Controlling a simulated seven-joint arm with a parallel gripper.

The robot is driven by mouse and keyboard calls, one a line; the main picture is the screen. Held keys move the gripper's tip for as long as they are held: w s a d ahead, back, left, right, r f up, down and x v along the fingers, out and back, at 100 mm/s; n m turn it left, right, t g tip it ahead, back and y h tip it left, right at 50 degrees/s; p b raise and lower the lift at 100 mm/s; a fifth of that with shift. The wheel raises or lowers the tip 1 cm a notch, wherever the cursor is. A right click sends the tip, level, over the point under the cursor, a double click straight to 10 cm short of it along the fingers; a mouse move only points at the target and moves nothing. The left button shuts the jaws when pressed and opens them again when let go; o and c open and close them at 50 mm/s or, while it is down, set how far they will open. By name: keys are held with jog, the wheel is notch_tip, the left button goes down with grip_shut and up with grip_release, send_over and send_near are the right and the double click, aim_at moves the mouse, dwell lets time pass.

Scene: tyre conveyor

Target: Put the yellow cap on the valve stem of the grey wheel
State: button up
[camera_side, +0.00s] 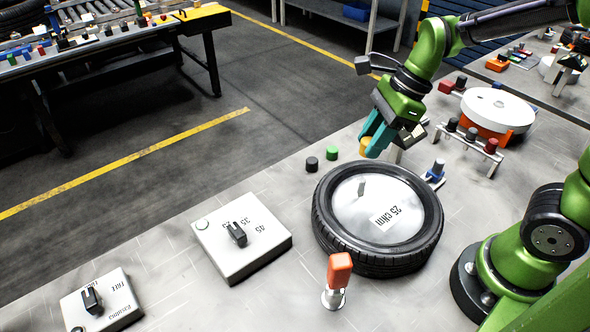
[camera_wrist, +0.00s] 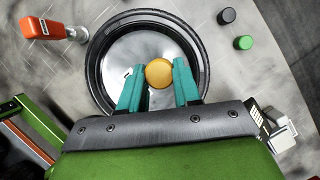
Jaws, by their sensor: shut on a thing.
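The yellow cap (camera_side: 366,146) is between the teal fingers of my gripper (camera_side: 376,136), which is shut on it. In the wrist view the cap (camera_wrist: 159,72) shows as a round yellow-orange top between the fingertips (camera_wrist: 160,76). The wheel, with a grey disc (camera_side: 350,212) and black tyre (camera_side: 338,251), lies flat on the bench. The cap is held above and behind the wheel's far rim in the side view, apart from it. A small dark upright piece (camera_side: 362,188) on the disc may be the valve stem. My fingers hide part of the disc in the wrist view.
A black cap (camera_side: 312,164) and a green cap (camera_side: 332,153) stand left of my gripper. An orange-topped post (camera_side: 340,270) stands in front of the wheel. A dial box (camera_side: 240,238) lies to its left. A rack with knobs (camera_side: 472,134) and a white disc (camera_side: 497,108) are at right.

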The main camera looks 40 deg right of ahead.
send_over(362, 179)
jog(key=shift+s+d+f, duration=0.1)
jog(key=shift+d+f, duration=0.05)
jog(key=shift+f, duration=1.25)
jog(key=shift+s+d+f, duration=0.1)
jog(key=shift+f, duration=1.3)
jog(key=shift+f, duration=1.75)
jog(key=o, duration=1.1)
